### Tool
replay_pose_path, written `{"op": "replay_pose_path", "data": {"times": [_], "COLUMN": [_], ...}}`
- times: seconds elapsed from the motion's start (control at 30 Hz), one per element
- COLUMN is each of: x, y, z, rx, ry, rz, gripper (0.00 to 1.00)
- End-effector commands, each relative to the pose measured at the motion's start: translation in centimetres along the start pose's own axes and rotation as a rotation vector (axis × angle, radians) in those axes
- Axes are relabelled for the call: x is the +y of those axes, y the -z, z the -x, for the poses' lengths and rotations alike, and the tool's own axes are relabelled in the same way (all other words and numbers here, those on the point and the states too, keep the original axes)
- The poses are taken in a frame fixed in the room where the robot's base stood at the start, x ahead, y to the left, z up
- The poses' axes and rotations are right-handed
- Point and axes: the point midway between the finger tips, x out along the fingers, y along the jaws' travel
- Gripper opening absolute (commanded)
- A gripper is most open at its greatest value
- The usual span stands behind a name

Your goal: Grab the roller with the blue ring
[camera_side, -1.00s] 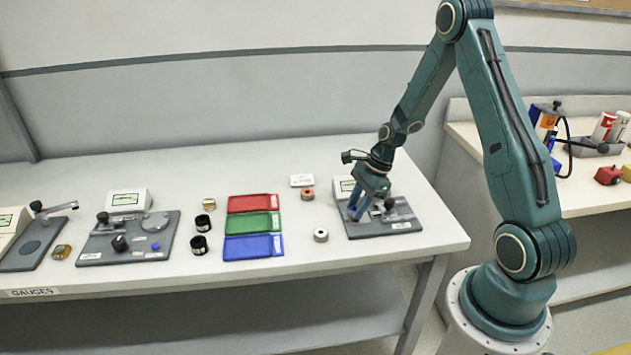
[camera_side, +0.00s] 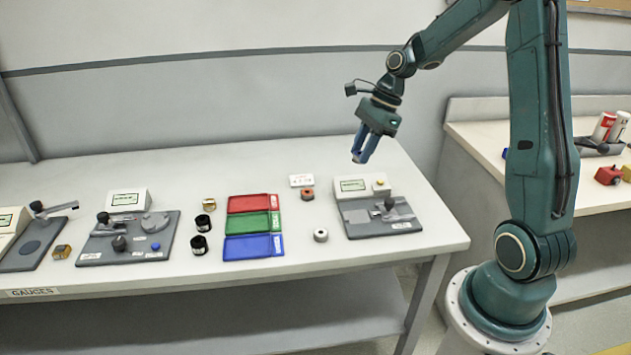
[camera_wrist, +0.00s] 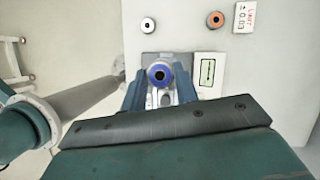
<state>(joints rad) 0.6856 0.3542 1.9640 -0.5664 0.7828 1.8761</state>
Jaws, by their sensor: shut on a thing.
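The roller with the blue ring (camera_wrist: 160,66) is between the two fingers of my gripper (camera_wrist: 160,80) in the wrist view, with its dark central hole facing the camera. My gripper is shut on it. In the side view my gripper (camera_side: 363,158) is raised in the air above the back of the right gauge station, pointing down. The roller is hard to make out between the fingers there.
The right gauge station (camera_side: 390,220) stands below with its display (camera_side: 352,185). To its left are a white-grey roller (camera_side: 320,235), an orange roller (camera_side: 307,194), a sign (camera_side: 302,180) and red (camera_side: 248,203), green (camera_side: 250,224) and blue (camera_side: 252,246) trays.

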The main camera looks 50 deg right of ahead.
Motion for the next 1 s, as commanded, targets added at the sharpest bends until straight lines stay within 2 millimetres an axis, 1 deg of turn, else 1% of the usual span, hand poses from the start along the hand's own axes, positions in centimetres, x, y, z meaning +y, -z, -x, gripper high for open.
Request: {"op": "replay_pose_path", "data": {"times": [0.03,0.1,0.3,1.0], "x": [-0.1,-0.1,-0.1,-0.2], "y": [-0.2,-0.5,-0.9,-1.1], "z": [0.7,1.3,2.2,2.2], "rx": [0.0,-0.001,0.0,-0.001], "ry": [0.003,0.003,0.002,-0.001], "rz": [0.0,0.0,-0.001,0.003], "gripper": [0.01,0.01,0.01,0.01]}}
